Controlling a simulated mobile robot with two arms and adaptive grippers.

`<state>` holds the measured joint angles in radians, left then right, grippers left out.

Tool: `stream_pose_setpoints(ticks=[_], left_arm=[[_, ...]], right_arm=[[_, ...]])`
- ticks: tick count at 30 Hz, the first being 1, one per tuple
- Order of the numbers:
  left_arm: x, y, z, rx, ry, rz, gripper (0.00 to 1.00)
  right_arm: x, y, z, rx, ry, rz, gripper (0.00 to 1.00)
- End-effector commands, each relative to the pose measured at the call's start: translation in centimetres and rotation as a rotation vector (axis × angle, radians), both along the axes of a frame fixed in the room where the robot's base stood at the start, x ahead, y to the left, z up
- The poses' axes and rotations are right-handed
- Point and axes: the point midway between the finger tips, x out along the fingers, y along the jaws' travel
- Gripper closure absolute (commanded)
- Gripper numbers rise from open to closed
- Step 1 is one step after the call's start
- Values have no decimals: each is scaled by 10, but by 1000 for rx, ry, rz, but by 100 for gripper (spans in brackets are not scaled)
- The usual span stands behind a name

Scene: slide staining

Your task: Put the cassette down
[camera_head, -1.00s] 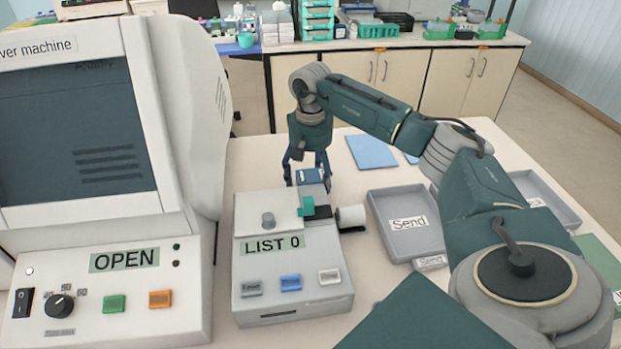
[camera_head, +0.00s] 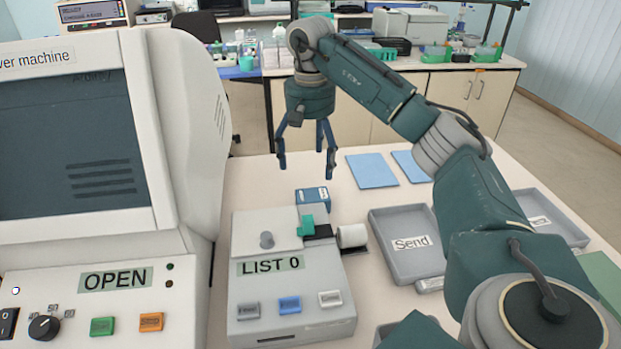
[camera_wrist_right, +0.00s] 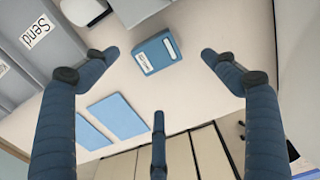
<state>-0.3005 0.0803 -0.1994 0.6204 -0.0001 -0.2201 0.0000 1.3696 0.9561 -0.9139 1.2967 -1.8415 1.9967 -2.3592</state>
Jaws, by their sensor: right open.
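The blue cassette (camera_head: 312,197) with a white label stands at the back of the grey-white LIST 0 device (camera_head: 284,305), touching or very close to it. In the right wrist view the cassette (camera_wrist_right: 156,52) lies between the spread fingers, apart from them. My right gripper (camera_head: 305,165) is open and empty, above and slightly behind the cassette. It also shows in the right wrist view (camera_wrist_right: 155,70) with its three fingers wide apart. My left gripper is not in view.
The large machine with the OPEN label (camera_head: 115,279) stands at the left. A grey Send tray (camera_head: 393,225) and two blue sheets (camera_head: 372,170) lie on the table to the right. A white roll (camera_head: 351,236) sticks out from the device's right side. Table behind the device is mostly clear.

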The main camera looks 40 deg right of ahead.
Motion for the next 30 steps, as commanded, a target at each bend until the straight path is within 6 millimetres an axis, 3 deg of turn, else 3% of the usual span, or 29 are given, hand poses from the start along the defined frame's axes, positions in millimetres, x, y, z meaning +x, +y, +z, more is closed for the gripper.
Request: stream_pose_setpoints(ticks=[9, 15, 30], left_arm=[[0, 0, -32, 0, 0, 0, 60], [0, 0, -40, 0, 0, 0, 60], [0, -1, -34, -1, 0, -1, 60]], right_arm=[[-27, 3, -9, -148, -218, -15, 12], [-43, 13, -10, -198, -315, -11, 12], [-26, 5, -60, -201, -326, -10, 12]])
